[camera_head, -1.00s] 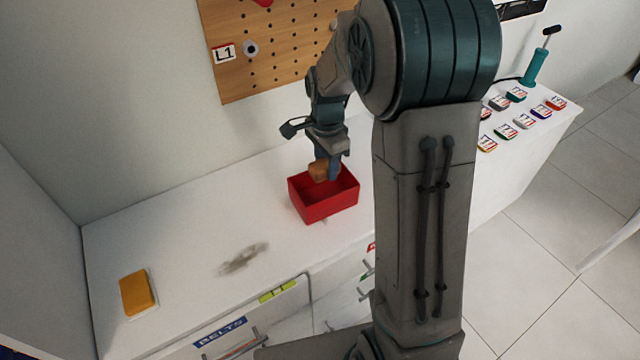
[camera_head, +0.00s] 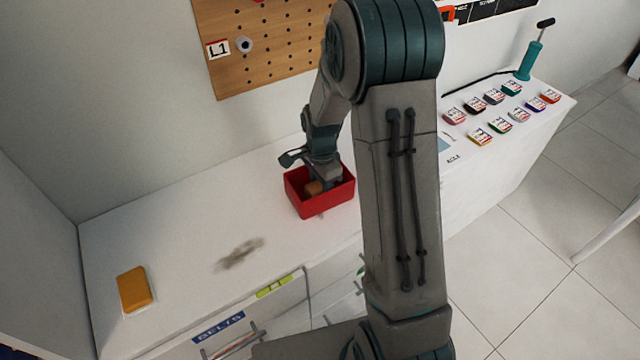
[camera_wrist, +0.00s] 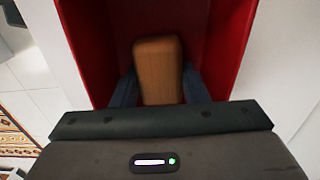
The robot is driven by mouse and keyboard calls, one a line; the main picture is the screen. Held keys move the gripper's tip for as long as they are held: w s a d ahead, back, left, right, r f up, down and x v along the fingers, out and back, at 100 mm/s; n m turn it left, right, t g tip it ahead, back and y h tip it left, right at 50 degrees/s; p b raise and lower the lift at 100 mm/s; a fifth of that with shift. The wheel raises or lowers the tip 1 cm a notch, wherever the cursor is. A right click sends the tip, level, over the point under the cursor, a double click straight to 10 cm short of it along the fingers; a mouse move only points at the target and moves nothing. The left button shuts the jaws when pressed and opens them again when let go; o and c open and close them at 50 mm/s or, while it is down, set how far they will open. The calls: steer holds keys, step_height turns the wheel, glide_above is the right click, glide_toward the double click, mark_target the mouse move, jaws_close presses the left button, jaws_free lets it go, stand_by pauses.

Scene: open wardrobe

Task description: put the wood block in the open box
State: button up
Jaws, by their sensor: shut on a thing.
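The wood block (camera_wrist: 158,70) is brown with rounded edges and sits between the two blue fingers of my gripper (camera_wrist: 160,90) in the wrist view. My gripper is shut on it. In the head view the block (camera_head: 313,188) shows inside the open red box (camera_head: 322,207), below its rim. My gripper (camera_head: 322,183) reaches down into the box from above. The box's red walls (camera_wrist: 228,45) stand on both sides of the block in the wrist view. The fingertips are mostly hidden in the head view, and I cannot tell whether the block touches the box floor.
A yellow-orange sponge-like block (camera_head: 134,289) lies at the left of the white counter (camera_head: 180,240). A pegboard (camera_head: 265,45) hangs on the wall behind. Several small coloured labelled items (camera_head: 497,115) and a teal pump (camera_head: 530,60) stand at the right.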

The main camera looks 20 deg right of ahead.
steer(key=o, duration=0.7)
steer(key=shift+f, duration=0.1)
step_height(320, 180, up, 12)
steer(key=f, duration=0.1)
steer(key=shift+s+a+r+n+t, duration=0.1)
steer(key=shift+s+r+n+t, duration=0.35)
steer(key=shift+s+r+n, duration=1.7)
steer(key=shift+s+r+n+t, duration=0.55)
steer(key=shift+s+n, duration=2.05)
steer(key=shift+s, duration=2.2)
steer(key=shift+s+a+r+n+t, duration=0.1)
steer(key=shift+s+r+n+t, duration=0.3)
steer(key=shift+s+r+n, duration=1.75)
steer(key=s, duration=0.1)
steer(key=s+f, duration=0.1)
steer(key=shift+s+f, duration=0.3)
